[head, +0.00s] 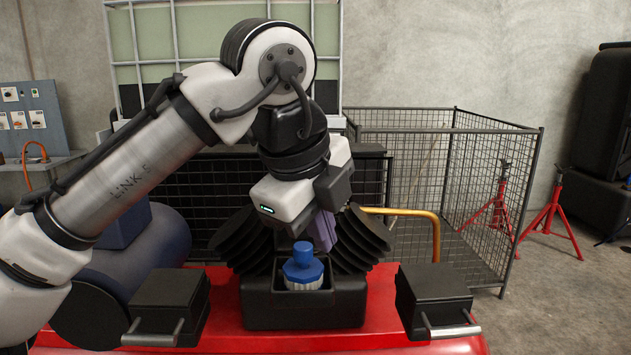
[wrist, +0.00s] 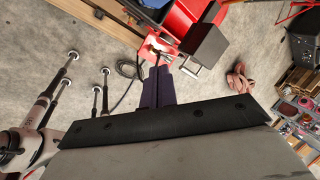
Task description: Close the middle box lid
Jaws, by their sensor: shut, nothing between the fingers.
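The middle box (head: 305,313) is a black box on the red surface. Its top is open, and a blue-topped piece with a pale ribbed base (head: 302,268) shows inside. Its lid cannot be clearly told from the dark shapes behind it. My gripper (head: 325,234) is just behind and right of the blue piece, above the back of the box. Its purple fingers are together and empty; contact with the box or lid cannot be told. The wrist view shows the shut fingers (wrist: 158,90) pointing toward a red surface.
A closed black box with a bar handle stands left (head: 168,303) and another right (head: 436,297) on the red surface (head: 385,333). Dark ridged fins (head: 362,240) rise behind the middle box. A wire cage (head: 450,190) and red stands (head: 555,215) are beyond.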

